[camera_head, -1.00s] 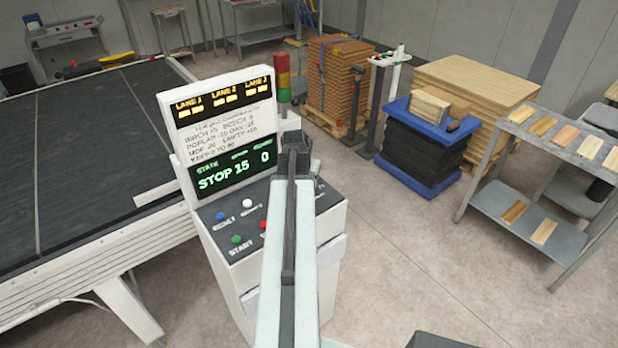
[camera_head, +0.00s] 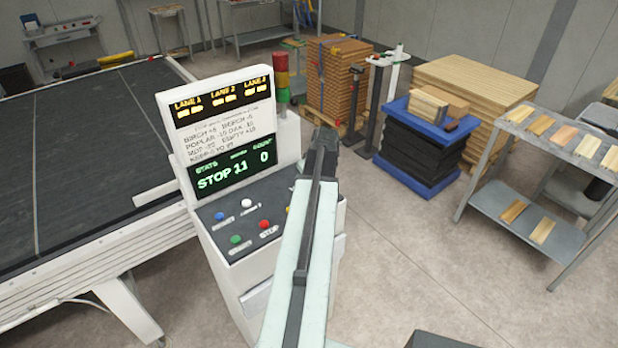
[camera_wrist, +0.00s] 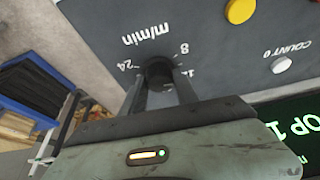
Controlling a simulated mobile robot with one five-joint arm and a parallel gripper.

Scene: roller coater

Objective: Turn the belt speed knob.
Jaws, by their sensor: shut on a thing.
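The belt speed knob (camera_wrist: 158,69) is a dark round knob on the grey panel, inside a scale marked "m/min" with 8 and 24 readable. In the wrist view my gripper (camera_wrist: 160,88) is shut on it, one finger on each side. In the head view my gripper (camera_head: 323,150) is over the right part of the control console (camera_head: 262,220), and my arm hides the knob. The console's display (camera_head: 232,165) reads "STOP", 11 and 0.
Blue, white, green and red buttons (camera_head: 264,224) sit on the panel left of my arm. A yellow button (camera_wrist: 240,10) and a white one (camera_wrist: 281,65) show in the wrist view.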

